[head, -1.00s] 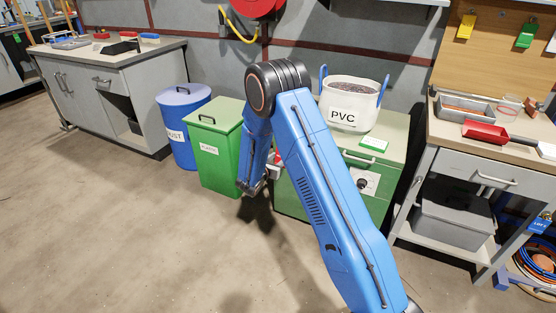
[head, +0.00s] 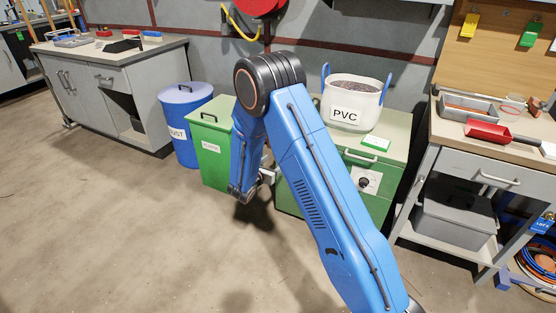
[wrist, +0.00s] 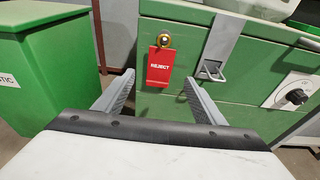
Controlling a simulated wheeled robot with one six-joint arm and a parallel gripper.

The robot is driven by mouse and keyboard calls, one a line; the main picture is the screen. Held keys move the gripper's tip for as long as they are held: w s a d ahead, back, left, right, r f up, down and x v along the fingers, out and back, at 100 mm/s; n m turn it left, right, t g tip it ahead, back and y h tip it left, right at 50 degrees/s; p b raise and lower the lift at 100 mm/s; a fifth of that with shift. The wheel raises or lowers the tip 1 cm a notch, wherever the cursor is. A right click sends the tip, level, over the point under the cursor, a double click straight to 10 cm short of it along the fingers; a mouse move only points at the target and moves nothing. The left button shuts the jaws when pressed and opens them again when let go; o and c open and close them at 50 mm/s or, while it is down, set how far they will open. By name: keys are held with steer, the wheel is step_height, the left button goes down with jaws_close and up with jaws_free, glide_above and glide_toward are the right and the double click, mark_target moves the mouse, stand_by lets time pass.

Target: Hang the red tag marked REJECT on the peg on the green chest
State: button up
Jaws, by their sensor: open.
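The tag hangs upright, flat against the chest face. My gripper (wrist: 159,79) is open and empty, its two grey fingers apart to the left and right of the tag's lower end and nearer the camera. In the head view the green chest (head: 396,146) is partly behind my blue arm, which hides the tag and peg.
A metal latch (wrist: 211,68) is right of the tag. A green bin (head: 210,150) and a blue drum (head: 183,135) stand left of the chest. A white PVC bag (head: 352,100) sits on the chest. The floor in front is clear.

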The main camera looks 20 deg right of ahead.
steer(key=v, duration=1.1)
steer(key=s+d+r+m+g, duration=0.9)
steer(key=s+d+r+m, duration=0.5)
steer(key=s+d+r, duration=0.5)
steer(key=s+a+r+m+y, duration=0.1)
steer(key=s+a+m+y, duration=0.1)
steer(key=s, duration=0.6)
steer(key=s+a+r+m+t+y, duration=0.1)
steer(key=s+a+r+m+y, duration=0.1)
steer(key=s+m+y, duration=0.3)
steer(key=s+a+r+m+t+y, duration=0.1)
steer(key=s+m, duration=0.5)
steer(key=s, duration=0.6)
steer(key=shift+s+a+r+y, duration=0.3)
steer(key=shift+a+r+y, duration=0.45)
steer(key=shift+a+y, duration=0.55)
